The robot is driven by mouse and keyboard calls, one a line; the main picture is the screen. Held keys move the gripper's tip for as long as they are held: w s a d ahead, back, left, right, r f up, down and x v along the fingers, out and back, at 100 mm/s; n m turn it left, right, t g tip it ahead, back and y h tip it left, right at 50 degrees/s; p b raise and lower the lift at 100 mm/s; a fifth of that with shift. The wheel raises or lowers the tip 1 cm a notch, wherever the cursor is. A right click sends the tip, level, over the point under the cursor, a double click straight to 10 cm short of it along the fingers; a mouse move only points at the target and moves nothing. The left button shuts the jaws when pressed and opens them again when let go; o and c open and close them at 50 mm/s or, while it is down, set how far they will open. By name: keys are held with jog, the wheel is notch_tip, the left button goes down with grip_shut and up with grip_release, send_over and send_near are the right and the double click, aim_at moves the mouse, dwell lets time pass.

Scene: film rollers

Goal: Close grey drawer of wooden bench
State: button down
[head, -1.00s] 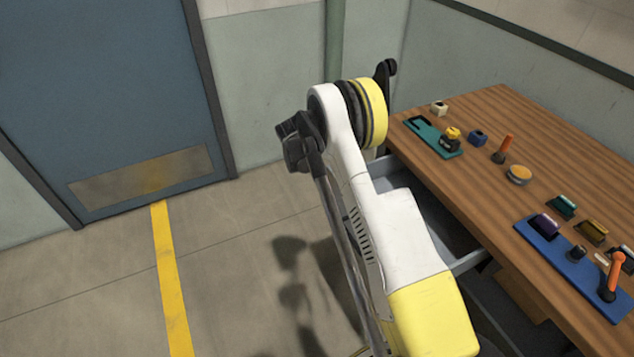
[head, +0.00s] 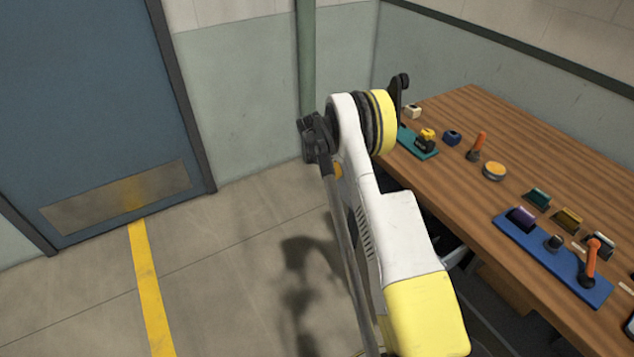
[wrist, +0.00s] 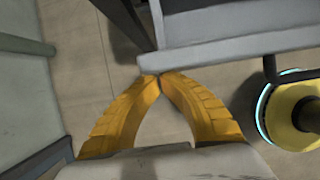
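The wooden bench (head: 530,160) stands at the right of the head view. Its grey drawer (head: 456,257) is partly open under the near edge, and my arm hides most of it. In the wrist view the drawer's pale grey panel (wrist: 230,52) crosses the upper right. My gripper (wrist: 159,77) has its two yellow fingers shut, tips together and empty. The tips are at the panel's lower left edge; I cannot tell whether they touch it. In the head view the gripper is mostly hidden behind my arm.
On the bench lie a teal tray (head: 418,148), a blue tray (head: 545,262), an orange-handled tool (head: 476,146) and several small items. The floor (head: 230,280) left of the bench is clear up to the blue door (head: 80,100).

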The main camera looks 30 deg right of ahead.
jog(key=d, duration=0.9)
jog(key=shift+w+d, duration=0.2)
jog(key=shift+d, duration=0.1)
